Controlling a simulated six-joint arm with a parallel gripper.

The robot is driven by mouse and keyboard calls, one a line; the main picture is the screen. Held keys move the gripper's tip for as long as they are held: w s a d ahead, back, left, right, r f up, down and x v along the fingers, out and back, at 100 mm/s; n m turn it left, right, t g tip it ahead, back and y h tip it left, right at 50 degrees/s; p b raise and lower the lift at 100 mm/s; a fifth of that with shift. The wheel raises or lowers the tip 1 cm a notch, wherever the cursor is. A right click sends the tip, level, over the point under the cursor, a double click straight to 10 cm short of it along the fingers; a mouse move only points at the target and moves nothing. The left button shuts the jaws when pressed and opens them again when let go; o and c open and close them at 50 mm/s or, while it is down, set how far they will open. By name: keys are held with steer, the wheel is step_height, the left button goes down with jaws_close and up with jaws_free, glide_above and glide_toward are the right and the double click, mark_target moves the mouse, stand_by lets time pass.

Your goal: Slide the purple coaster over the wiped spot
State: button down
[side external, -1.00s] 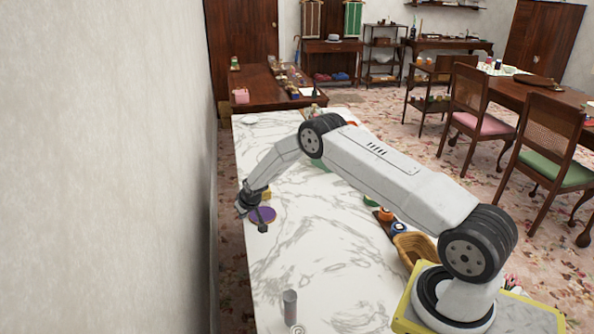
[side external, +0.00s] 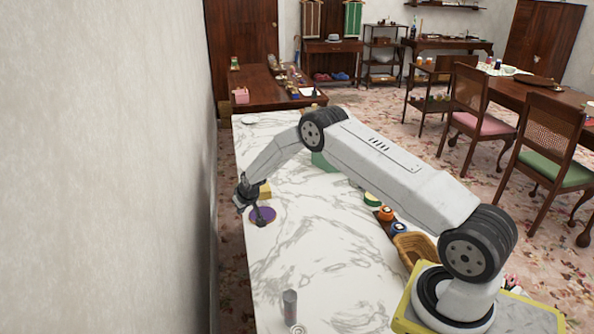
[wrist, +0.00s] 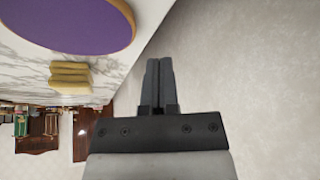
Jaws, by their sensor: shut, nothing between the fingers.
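The purple coaster (side external: 268,216), a flat disc with a tan rim, lies on the white marble counter (side external: 320,260) near its left edge. It also fills the upper left of the wrist view (wrist: 70,22). My gripper (side external: 260,223) is shut and empty, its fingers appearing over the coaster's left part in the side view. In the wrist view the closed fingers (wrist: 159,68) show to one side of the coaster. I cannot tell whether they touch it. I cannot make out a wiped spot; the coaster or my arm may hide it.
A yellow sponge-like block (side external: 265,191) lies just behind the coaster; the wrist view shows it as stacked layers (wrist: 70,77). A wall runs along the left. A grey cylinder (side external: 290,304) stands at the front. A wicker basket (side external: 414,250) is at right. Marble in front of the coaster is clear.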

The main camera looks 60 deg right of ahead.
step_height(320, 180, up, 6)
steer(key=shift+f, duration=0.1)
stand_by(0.8)
steer(key=shift+s+a, duration=0.1)
steer(key=s+a+r+n+g+y, duration=0.1)
steer(key=s+a+r, duration=0.4)
steer(key=s+a, duration=0.15)
steer(key=s+a+r+n+g, duration=0.1)
steer(key=s+a+r, duration=0.45)
steer(key=s, duration=0.25)
steer(key=s+a+r, duration=0.1)
steer(key=s+a, duration=0.1)
steer(key=s, duration=0.8)
steer(key=s+a+r+n+g, duration=0.1)
steer(key=s+a, duration=0.2)
steer(key=s, duration=0.7)
steer(key=shift+r+y, duration=0.2)
steer(key=shift+y, duration=0.1)
steer(key=shift+w, duration=0.15)
